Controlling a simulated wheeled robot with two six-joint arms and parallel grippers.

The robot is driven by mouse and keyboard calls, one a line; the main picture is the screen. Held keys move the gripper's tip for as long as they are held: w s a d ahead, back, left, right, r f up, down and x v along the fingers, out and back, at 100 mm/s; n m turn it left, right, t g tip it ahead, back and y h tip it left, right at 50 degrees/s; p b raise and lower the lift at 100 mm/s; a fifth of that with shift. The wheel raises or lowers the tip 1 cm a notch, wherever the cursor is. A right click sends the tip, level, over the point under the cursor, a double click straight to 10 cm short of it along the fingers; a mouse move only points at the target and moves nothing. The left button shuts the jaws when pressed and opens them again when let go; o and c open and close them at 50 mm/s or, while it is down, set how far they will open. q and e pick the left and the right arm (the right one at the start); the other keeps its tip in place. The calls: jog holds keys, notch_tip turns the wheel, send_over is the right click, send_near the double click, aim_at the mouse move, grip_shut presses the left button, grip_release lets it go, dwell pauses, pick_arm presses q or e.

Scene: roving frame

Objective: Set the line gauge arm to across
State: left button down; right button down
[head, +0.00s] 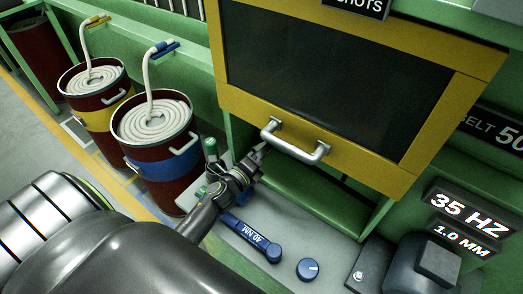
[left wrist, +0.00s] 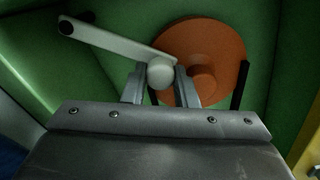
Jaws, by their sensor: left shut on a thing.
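In the left wrist view, a pale grey arm (left wrist: 115,40), which looks like the line gauge arm, slants from a black tip at upper left down to a rounded end (left wrist: 160,72). That end sits between the fingers of my left gripper (left wrist: 162,82), which is shut on it. An orange disc (left wrist: 225,50) with a round hub stands right beside and behind it. In the head view my left gripper (head: 256,156) reaches under the yellow frame's lower edge, by the metal handle. The gauge arm is hidden there. My right gripper is out of view.
A yellow-framed dark window (head: 310,75) with a metal handle (head: 295,146) hangs above my gripper. Drums with coiled white hose (head: 153,125) stand at left. Green panels surround the gauge.

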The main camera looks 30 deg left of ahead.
pick_arm(q)
jog(key=shift+f, duration=0.1)
jog(key=c, duration=1.3)
grip_release()
jog(key=shift+o, duration=0.8)
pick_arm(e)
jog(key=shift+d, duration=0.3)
pick_arm(q)
jog(key=s, duration=0.3)
jog(key=s+b, duration=0.1)
jog(key=s, duration=0.2)
jog(key=s+b, duration=0.1)
jog(key=s, duration=0.2)
jog(key=shift+s+a+f, duration=0.2)
jog(key=shift+s+a, duration=0.15)
jog(key=shift+s+a+r+b, duration=0.15)
jog(key=shift+s+b, duration=1.15)
jog(key=shift+s, duration=0.65)
jog(key=shift+s+a+r+b, duration=0.15)
jog(key=shift+s+b, duration=1.1)
jog(key=shift+s, duration=0.65)
jog(key=shift+f, duration=0.1)
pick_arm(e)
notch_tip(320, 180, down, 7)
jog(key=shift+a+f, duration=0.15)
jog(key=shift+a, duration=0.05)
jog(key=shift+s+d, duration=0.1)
